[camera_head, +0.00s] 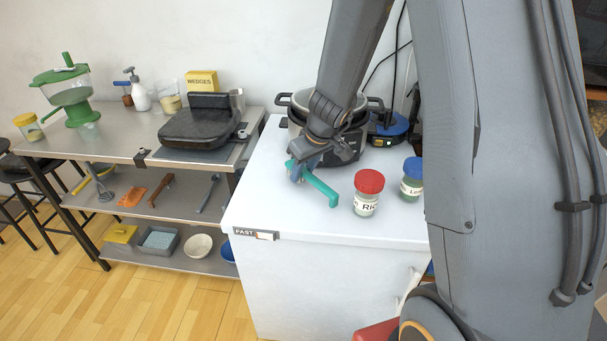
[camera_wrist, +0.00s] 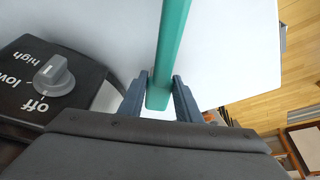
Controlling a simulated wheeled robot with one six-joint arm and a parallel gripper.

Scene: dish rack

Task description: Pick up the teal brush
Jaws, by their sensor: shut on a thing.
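The teal brush (camera_head: 322,187) is at my gripper, over the white cabinet top (camera_head: 265,200). My gripper (camera_head: 298,168) is shut on the brush, which sticks out toward the front right in the head view. In the wrist view the teal handle (camera_wrist: 172,45) runs up the picture from between the two fingers of my gripper (camera_wrist: 159,95). I cannot tell whether the brush touches the cabinet top. The brush's far end is out of the wrist view.
A red-lidded jar (camera_head: 368,193) stands just right of the brush, with a blue-lidded jar (camera_head: 411,180) beyond. A black cooker (camera_head: 345,145) stands behind; its knob (camera_wrist: 54,75) shows in the wrist view. The cabinet top's front left is clear.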

